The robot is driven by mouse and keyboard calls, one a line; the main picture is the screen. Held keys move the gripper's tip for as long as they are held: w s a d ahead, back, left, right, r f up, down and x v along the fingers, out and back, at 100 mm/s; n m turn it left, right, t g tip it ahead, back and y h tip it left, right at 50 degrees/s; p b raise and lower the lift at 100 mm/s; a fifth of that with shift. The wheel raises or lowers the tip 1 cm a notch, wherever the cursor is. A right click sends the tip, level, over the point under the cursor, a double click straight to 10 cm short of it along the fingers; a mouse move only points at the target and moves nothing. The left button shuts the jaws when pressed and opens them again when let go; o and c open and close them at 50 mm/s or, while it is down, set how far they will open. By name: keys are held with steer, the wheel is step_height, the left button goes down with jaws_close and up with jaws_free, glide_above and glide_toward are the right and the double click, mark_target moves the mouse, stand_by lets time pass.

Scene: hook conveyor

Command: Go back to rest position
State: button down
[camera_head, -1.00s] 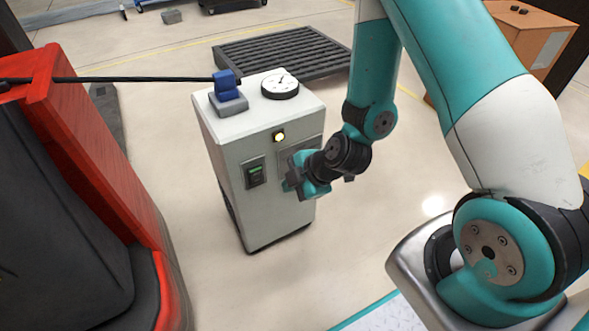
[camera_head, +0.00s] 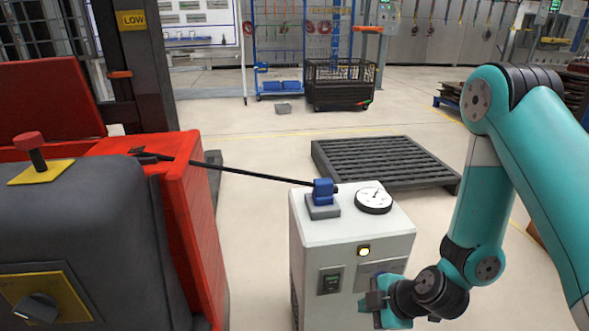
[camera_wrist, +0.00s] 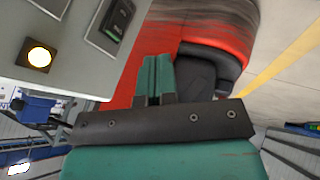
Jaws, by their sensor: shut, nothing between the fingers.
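My gripper (camera_head: 376,303) is at the lower right of the head view, in front of the white cabinet's front face. In the wrist view its teal fingers (camera_wrist: 157,76) are together with nothing between them. The white cabinet (camera_head: 310,265) has a blue connector (camera_head: 323,191) on a grey base and a round dial (camera_head: 373,200) on top. A black cable runs from the connector to the red vehicle. The cabinet's front carries a lit yellow lamp (camera_head: 364,252) and a switch (camera_head: 330,281). The lamp also shows in the wrist view (camera_wrist: 39,56).
The red vehicle (camera_head: 190,215) stands on the left, with a red mushroom button (camera_head: 30,142) and a dark knob (camera_head: 38,308). A dark slatted pallet (camera_head: 385,162) lies behind the cabinet. A black mesh bin (camera_head: 340,84) stands farther back. Open floor lies between.

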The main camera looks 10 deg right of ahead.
steer(key=a+r+m+g+y, duration=0.2)
steer(key=a+r, duration=0.3)
steer(key=r, duration=0.5)
steer(key=s+r+m+g+h, duration=0.3)
steer(key=s+r+m, duration=0.5)
steer(key=s+r, duration=0.9)
step_height(320, 180, up, 29)
steer(key=p, duration=2.7)
steer(key=shift+w+p, duration=0.35)
steer(key=shift+p, duration=0.05)
steer(key=shift+d, duration=0.1)
